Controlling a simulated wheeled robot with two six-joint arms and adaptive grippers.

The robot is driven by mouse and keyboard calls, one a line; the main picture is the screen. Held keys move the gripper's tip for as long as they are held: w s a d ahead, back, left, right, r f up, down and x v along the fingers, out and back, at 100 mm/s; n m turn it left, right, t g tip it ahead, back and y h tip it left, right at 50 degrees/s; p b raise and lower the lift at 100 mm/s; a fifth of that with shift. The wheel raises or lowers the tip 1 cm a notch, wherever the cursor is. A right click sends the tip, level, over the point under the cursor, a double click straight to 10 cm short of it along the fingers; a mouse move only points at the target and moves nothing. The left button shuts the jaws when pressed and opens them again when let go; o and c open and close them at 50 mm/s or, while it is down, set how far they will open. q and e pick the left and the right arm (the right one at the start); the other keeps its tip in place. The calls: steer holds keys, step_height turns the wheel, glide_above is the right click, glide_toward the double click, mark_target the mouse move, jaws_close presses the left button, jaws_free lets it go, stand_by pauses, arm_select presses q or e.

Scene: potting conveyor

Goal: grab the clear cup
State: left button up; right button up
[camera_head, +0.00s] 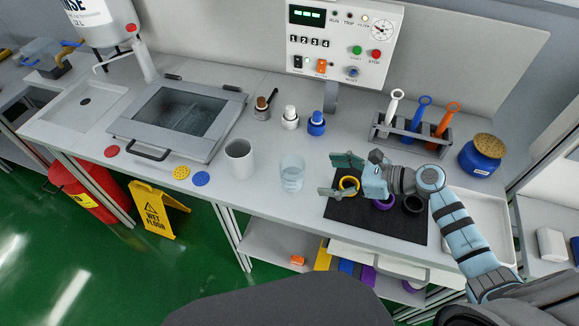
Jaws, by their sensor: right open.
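The clear cup (291,174) stands upright on the grey bench near its front edge, just right of a white mug. It is see-through with a faint blue tint. My right gripper (335,176) comes in from the right with its jaws open and pointing left toward the cup. It is apart from the cup, a short gap to its right, above the black mat (345,212). Nothing shows between its fingers except the mat area behind, and a yellow ring (348,186) lies close below them. My left gripper is not in view.
The white mug (240,158) stands close left of the cup. Purple and black rings lie on the mat under my right wrist. Small bottles (290,118) stand behind the cup, and a rack (411,138) of colored-handled tools stands behind my arm. Bench between cup and bottles is clear.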

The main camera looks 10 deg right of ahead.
mark_target(303, 178)
steer(key=a, duration=0.1)
steer(key=w+a+f, duration=0.1)
steer(key=a, duration=0.2)
steer(key=shift+w+a+f+b, duration=0.15)
steer(key=shift+a+f+b, duration=0.1)
steer(key=shift+a+b, duration=0.1)
steer(key=x, duration=0.6)
steer(key=shift+w+d+f+b, duration=0.15)
steer(key=shift+w+b, duration=0.25)
steer(key=shift+s, duration=0.15)
steer(key=shift+c, duration=0.3)
steer(key=c, duration=0.3)
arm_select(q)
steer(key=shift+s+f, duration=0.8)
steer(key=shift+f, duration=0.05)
arm_select(e)
steer(key=c, duration=1)
